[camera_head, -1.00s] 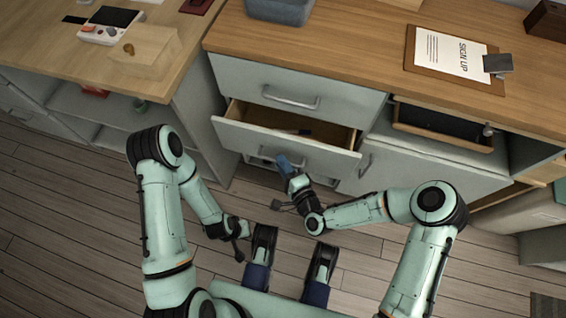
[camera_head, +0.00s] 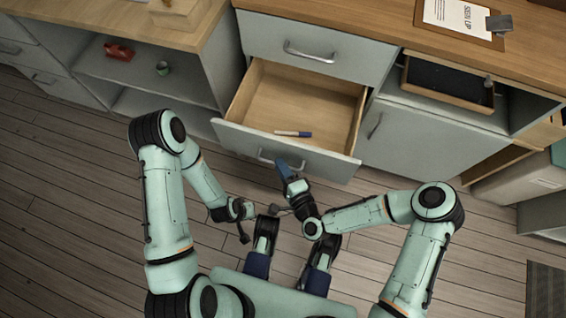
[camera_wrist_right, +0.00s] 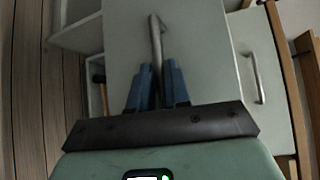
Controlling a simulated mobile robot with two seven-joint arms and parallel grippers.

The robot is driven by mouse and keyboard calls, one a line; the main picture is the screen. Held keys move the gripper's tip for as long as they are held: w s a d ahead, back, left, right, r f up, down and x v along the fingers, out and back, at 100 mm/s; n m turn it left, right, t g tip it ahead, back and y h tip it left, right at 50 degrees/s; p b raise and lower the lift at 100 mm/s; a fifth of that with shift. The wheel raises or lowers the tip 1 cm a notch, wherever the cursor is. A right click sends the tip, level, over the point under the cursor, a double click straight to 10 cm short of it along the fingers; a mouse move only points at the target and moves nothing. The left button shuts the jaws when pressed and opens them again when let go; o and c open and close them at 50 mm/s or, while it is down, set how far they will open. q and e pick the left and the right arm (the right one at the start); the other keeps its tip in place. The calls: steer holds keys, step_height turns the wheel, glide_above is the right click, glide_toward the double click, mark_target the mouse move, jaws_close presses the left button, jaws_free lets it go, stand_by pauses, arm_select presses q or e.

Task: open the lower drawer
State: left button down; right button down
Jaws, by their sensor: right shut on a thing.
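The lower drawer (camera_head: 240,142) of the pale green cabinet stands well out, its wooden inside showing. A marker (camera_head: 293,134) with a blue end lies in it near the front. My right gripper (camera_head: 282,165) is at the drawer's front, its blue fingers shut on the metal bar handle (camera_head: 265,157). In the right wrist view the handle (camera_wrist_right: 156,40) runs between the two fingers (camera_wrist_right: 157,85). My left gripper (camera_head: 243,235) hangs over the floor, away from the drawer; its fingers are too small to read.
The upper drawer (camera_head: 345,60) above is shut. To the right are a cabinet door (camera_head: 425,140) and a shelf compartment with a dark-lined tray (camera_head: 445,82). Open shelves at left hold a red thing (camera_head: 119,51) and a green cup (camera_head: 162,68). Floor lies before the cabinet.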

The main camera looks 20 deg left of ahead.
steer(key=shift+s, duration=0.15)
steer(key=c, duration=1.2)
jaws_free()
steer(key=shift+o, duration=0.2)
arm_select(q)
steer(key=shift+r, duration=0.1)
arm_select(e)
steer(key=shift+d, duration=0.1)
